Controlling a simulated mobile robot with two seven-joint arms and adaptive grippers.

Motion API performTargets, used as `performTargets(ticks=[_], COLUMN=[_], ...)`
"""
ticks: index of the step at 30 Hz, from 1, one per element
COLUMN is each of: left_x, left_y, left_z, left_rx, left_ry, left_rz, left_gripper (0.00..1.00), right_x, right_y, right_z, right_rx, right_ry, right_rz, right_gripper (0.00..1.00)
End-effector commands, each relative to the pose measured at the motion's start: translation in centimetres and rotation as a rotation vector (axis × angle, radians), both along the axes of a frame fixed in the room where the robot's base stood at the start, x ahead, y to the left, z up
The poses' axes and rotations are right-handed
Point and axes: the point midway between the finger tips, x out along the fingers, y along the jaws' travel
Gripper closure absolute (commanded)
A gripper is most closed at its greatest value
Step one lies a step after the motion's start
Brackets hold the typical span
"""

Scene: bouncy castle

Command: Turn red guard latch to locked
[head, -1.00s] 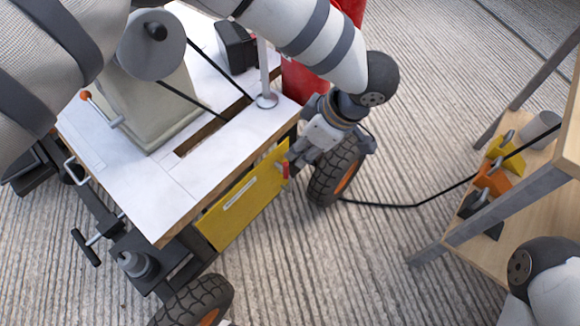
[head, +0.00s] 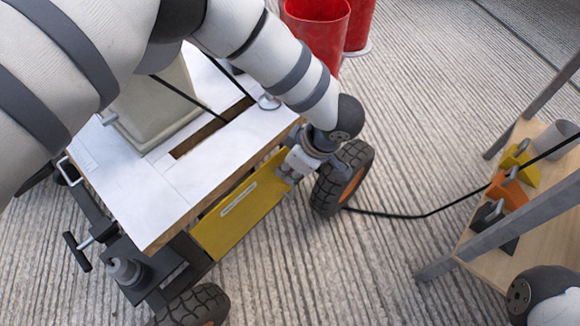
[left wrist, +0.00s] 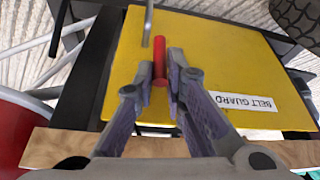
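The yellow belt guard (head: 240,218) is an upright panel on the side of the white-topped cart. In the left wrist view it fills the middle (left wrist: 225,60), with its label upside down. The red guard latch (left wrist: 161,68) is a short red bar in front of the panel, pointing along the fingers' length there. My left gripper (left wrist: 162,65) has one finger on each side of the bar, close against it, and looks shut on it. In the head view my left gripper (head: 287,176) is at the panel's upper right end and hides the latch. My right gripper is out of view.
A black-tyred wheel (head: 341,178) stands right beside my left gripper. The cart top (head: 215,150) has a slot and a grey housing. Red buckets (head: 317,30) are behind. A wooden shelf (head: 545,225) with coloured wedges stands right. A black cable crosses the floor.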

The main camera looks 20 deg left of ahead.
Motion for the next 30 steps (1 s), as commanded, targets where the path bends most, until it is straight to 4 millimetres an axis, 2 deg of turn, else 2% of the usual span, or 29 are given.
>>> performTargets(ticks=[5, 11, 21, 30], left_x=[0.0, -0.2, -1.2, -2.2], left_y=[0.0, 0.1, 0.4, 0.7], left_z=[0.1, 0.5, 0.7, -0.3], left_rx=[-0.002, -0.02, -0.111, -0.207], left_ry=[-0.005, -0.057, -0.301, -0.565], left_rz=[-0.001, -0.002, -0.006, -0.002], left_gripper=[1.0, 1.0, 1.0, 1.0], right_x=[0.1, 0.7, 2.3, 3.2], right_y=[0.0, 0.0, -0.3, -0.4], right_z=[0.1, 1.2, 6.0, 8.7], right_rx=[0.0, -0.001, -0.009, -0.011], right_ry=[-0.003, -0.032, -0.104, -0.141], right_rz=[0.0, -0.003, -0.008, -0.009], right_gripper=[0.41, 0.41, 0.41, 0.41])
